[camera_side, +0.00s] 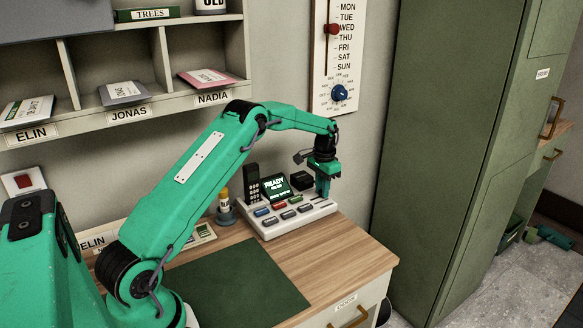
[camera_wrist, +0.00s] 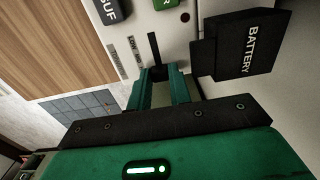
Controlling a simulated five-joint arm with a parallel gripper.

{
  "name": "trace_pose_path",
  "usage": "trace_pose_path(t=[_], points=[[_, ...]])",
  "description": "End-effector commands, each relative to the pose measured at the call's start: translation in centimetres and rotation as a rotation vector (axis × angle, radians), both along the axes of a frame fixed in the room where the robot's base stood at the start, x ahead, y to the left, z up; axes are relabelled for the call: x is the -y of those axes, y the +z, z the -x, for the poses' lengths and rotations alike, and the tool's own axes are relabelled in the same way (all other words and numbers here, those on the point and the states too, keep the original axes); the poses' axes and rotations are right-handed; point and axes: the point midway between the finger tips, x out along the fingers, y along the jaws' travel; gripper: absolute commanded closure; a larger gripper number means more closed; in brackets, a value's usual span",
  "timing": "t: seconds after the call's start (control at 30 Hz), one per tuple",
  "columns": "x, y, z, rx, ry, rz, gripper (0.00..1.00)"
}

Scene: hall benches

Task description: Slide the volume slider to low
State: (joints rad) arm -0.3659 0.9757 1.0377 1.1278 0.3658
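The control panel (camera_side: 290,218) is a pale console with several coloured keys, standing on the wooden bench. My gripper (camera_side: 323,192) points down over the panel's right end. In the wrist view, a dark slider slot (camera_wrist: 154,46) runs up from between my gripper's fingertips (camera_wrist: 159,74). The dark slider knob (camera_wrist: 158,73) sits between the green fingers, at the near end of the visible slot, and appears to fill the gap. Small labels (camera_wrist: 134,48) beside the slot include LOW, near its far end. The fingers partly hide the knob.
A black block marked BATTERY (camera_wrist: 246,43) stands close right of the fingers in the wrist view. A lit READY screen (camera_side: 275,188) and a black handset (camera_side: 251,182) stand at the panel's back. A green mat (camera_side: 235,285) leaves clear bench in front.

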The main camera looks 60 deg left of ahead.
Motion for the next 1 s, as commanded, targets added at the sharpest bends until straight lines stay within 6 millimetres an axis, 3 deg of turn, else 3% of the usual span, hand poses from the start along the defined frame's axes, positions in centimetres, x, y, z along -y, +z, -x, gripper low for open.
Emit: trace_pose_path(t=[0.37,1.0], points=[[0.0,0.1,0.3,-0.001,0.0,0.0,1.0],[-0.1,0.1,4.4,-0.001,0.001,0.0,1.0]])
